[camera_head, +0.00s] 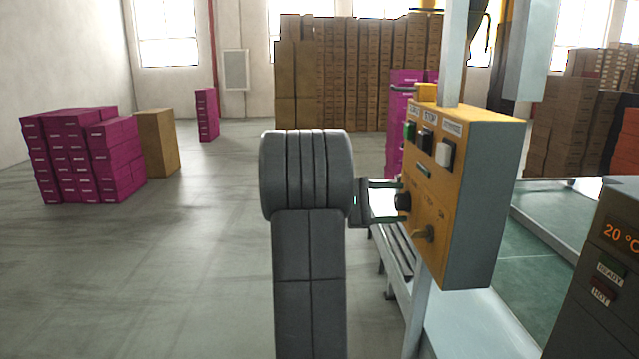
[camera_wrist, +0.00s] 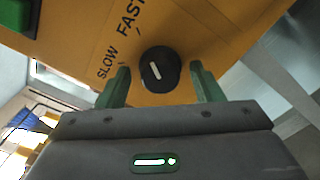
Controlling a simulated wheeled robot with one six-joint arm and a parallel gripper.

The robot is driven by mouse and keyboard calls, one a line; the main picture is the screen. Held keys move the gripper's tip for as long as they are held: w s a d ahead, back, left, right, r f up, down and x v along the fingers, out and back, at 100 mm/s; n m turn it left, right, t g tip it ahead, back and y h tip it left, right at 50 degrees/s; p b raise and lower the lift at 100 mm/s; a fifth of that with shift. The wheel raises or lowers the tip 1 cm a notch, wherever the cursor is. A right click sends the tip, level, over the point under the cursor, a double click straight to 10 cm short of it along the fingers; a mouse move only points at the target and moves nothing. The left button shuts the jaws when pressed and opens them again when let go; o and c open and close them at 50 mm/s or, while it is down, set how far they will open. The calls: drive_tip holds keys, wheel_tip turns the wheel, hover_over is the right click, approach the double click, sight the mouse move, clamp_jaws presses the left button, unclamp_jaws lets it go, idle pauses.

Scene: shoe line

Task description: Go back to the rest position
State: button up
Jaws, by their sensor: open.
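My gripper (camera_head: 385,201) is at the front of the yellow control box (camera_head: 478,200), level with the black speed knob (camera_head: 403,202). In the wrist view my gripper (camera_wrist: 160,88) is open, with one green finger on each side of the black knob (camera_wrist: 160,70). Gaps show between the fingers and the knob, so it is not gripped. The knob has a white pointer line, and the words SLOW and FAST are printed beside it. Whether the fingertips touch the box face is hard to tell.
A dark heater panel (camera_head: 610,270) stands at right. The floor at left is clear before magenta boxes (camera_head: 85,160).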

drive_tip(key=n+p, duration=0.5)
drive_tip(key=shift+r, duration=0.25)
drive_tip(key=n+p, duration=0.4)
drive_tip(key=shift+n+p, duration=0.5)
drive_tip(key=shift+a+f+n, duration=0.25)
drive_tip(key=shift+n, duration=0.05)
drive_tip(key=shift+s+a, duration=0.1)
drive_tip(key=shift+a, duration=1.2)
